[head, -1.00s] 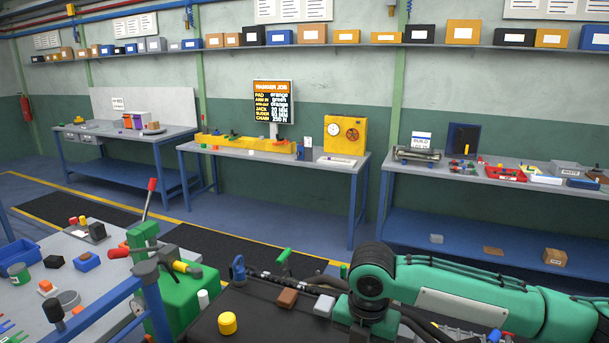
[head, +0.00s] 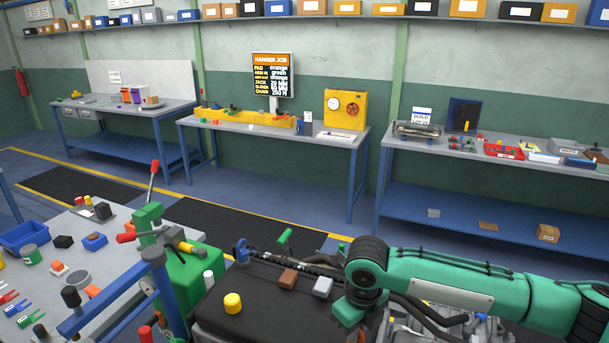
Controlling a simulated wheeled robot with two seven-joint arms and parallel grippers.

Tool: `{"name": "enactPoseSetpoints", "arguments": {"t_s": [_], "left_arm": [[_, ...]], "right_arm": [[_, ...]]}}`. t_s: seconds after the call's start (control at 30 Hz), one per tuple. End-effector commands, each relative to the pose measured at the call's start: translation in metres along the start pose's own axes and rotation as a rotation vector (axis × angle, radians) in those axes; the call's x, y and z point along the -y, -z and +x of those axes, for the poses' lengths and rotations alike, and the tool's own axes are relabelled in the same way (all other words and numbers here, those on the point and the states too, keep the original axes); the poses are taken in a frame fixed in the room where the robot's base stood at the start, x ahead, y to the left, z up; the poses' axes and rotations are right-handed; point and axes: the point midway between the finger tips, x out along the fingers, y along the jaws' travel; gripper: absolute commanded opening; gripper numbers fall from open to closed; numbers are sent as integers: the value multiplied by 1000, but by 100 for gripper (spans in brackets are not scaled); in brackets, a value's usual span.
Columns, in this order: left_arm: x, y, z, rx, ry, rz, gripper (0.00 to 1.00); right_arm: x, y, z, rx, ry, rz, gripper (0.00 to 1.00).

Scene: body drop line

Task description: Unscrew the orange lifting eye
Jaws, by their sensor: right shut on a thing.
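I cannot make out the orange lifting eye in the head view. My green right arm comes in from the right and bends down at a black joint over the dark work surface (head: 225,325). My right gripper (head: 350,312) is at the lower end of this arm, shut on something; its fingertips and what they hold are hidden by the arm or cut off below. Grey metal parts show partly under the arm at the bottom edge. My left gripper is not in view.
A yellow cap (head: 232,303), a brown block (head: 288,278) and a grey block (head: 323,287) lie left of my arm. A green machine (head: 190,275) with a red-tipped lever stands further left, beside a cluttered grey table (head: 115,243). Blue-legged benches line the wall; floor before them is clear.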

Motion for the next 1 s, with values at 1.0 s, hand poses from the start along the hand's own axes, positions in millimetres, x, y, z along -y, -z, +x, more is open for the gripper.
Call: {"name": "enactPoseSetpoints", "arguments": {"t_s": [1.0], "left_arm": [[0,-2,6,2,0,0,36]], "right_arm": [[-3,3,-12,-9,-6,-184,35]]}}
